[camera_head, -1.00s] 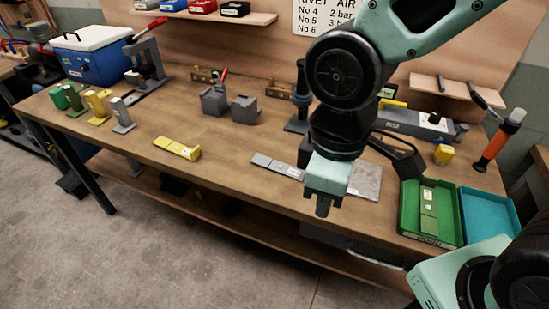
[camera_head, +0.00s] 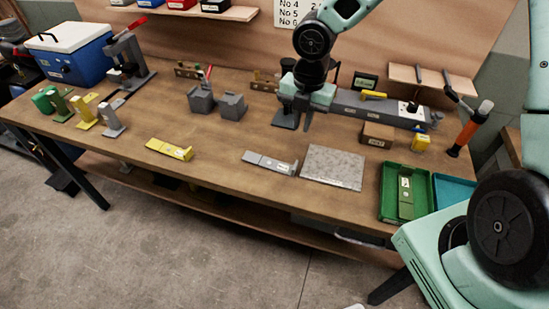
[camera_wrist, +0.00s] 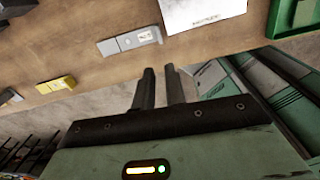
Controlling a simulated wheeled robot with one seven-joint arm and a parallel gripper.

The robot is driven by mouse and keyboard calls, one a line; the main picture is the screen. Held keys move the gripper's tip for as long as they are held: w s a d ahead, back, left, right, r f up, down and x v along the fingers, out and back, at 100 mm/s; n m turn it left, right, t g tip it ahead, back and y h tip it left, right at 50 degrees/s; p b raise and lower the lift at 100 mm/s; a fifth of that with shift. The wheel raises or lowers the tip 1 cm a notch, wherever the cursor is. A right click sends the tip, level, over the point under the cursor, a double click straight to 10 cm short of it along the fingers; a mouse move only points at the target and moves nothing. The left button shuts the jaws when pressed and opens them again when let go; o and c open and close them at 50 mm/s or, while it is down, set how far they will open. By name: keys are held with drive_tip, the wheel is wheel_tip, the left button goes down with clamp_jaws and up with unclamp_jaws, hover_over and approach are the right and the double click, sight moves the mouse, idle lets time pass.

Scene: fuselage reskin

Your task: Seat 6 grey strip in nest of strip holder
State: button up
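A grey strip-like piece (camera_head: 270,163) lies flat near the table's front edge, with a white label and a raised right end. It also shows in the wrist view (camera_wrist: 130,41), apart from the fingers. I cannot tell whether it is one part or a strip lying on a holder, nor read a number on it. A grey upright bracket (camera_head: 110,120) stands at the left front. I cannot tell for certain which piece is the strip holder. My gripper (camera_head: 305,118) is raised over the back of the table, fingers down. In the wrist view its fingers (camera_wrist: 161,88) are apart with nothing between them.
A yellow strip-like piece (camera_head: 170,149) lies left of the grey one. A flat grey plate (camera_head: 333,168) lies to its right, then a green tray (camera_head: 420,208) with a green piece. Grey blocks (camera_head: 201,99) and a long grey tool (camera_head: 385,108) stand behind. Mid-table is mostly clear.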

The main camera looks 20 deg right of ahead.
hover_over(295, 165)
wheel_tip(295, 165, down, 12)
drive_tip(key=shift+d+f, duration=0.1)
drive_tip(key=shift+f, duration=0.05)
drive_tip(key=shift+f+p, duration=0.65)
drive_tip(key=shift+f, duration=1.95)
clamp_jaws()
